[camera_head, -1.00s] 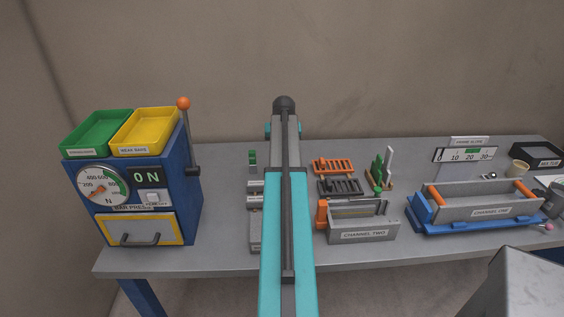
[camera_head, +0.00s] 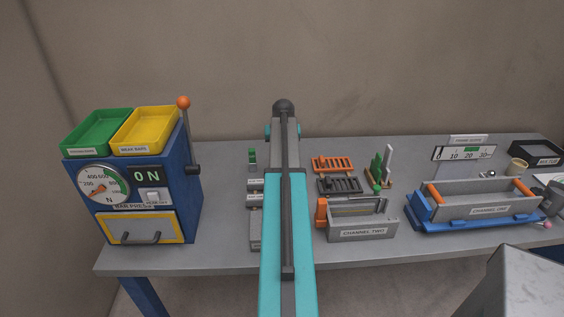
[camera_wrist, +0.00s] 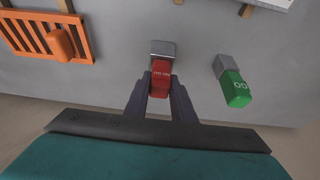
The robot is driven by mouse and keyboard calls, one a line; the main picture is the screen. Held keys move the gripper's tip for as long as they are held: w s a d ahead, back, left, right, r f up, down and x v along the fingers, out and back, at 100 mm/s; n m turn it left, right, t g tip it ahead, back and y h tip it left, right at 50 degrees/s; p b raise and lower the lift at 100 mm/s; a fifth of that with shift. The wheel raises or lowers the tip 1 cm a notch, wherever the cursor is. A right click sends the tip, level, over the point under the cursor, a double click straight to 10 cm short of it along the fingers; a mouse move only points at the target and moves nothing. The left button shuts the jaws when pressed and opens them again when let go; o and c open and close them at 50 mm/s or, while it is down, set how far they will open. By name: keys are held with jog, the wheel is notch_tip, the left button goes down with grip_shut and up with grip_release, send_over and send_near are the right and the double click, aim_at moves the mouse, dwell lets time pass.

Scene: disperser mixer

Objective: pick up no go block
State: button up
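The no go block (camera_wrist: 161,75) shows in the wrist view with a red, lettered end and a grey metal end. It is between the two fingers of my gripper (camera_wrist: 161,80), whose tips lie close along its red sides. I cannot tell whether they press on it. A green go block (camera_wrist: 235,88) with a grey end stands to the right, apart from the fingers; it also shows in the head view (camera_head: 253,157). In the head view my arm hides the no go block and my gripper.
An orange slotted rack (camera_wrist: 45,35) lies left in the wrist view. In the head view, the channel two box (camera_head: 362,233) and a dark rack (camera_head: 340,186) are right of my arm.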

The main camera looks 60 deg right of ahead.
grip_shut()
jog(key=shift+r, duration=0.1)
notch_tip(320, 180, up, 8)
jog(key=shift+f+b, duration=0.1)
jog(key=shift+b, duration=0.95)
jog(key=shift+r, duration=1.05)
